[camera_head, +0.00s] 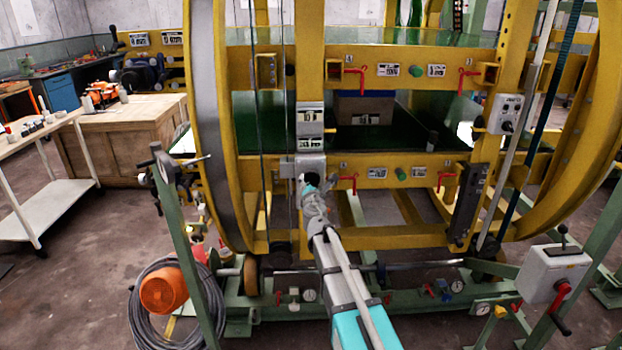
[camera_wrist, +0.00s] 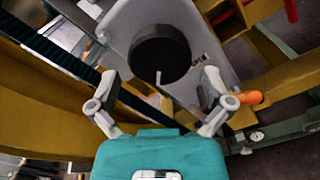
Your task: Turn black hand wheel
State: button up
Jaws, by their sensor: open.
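The black hand wheel (camera_wrist: 160,54) is a round dark disc on a light grey plate (camera_wrist: 125,25), with a short pale handle sticking out near its lower edge. It fills the upper middle of the wrist view. My gripper (camera_wrist: 159,78) is open, with one finger on each side below the wheel, and nothing is between the fingers. In the head view my gripper (camera_head: 315,198) is at the front of the yellow frame, just below a small dark round part at the grey plate (camera_head: 309,165). There my arm and gripper partly hide the wheel.
A large yellow ring frame (camera_head: 240,130) with red levers (camera_head: 348,182) surrounds the work area. An orange motor (camera_head: 163,291) and coiled cable stand low at the left. A grey switch box (camera_head: 553,272) stands at the right. Open floor lies at the front left.

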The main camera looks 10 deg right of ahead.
aim_at(311, 180)
jog(key=shift+w+d, duration=0.15)
jog(key=shift+w, duration=0.9)
jog(key=shift+w+d, duration=0.1)
jog(key=shift+w, duration=0.9)
jog(key=c, duration=0.8)
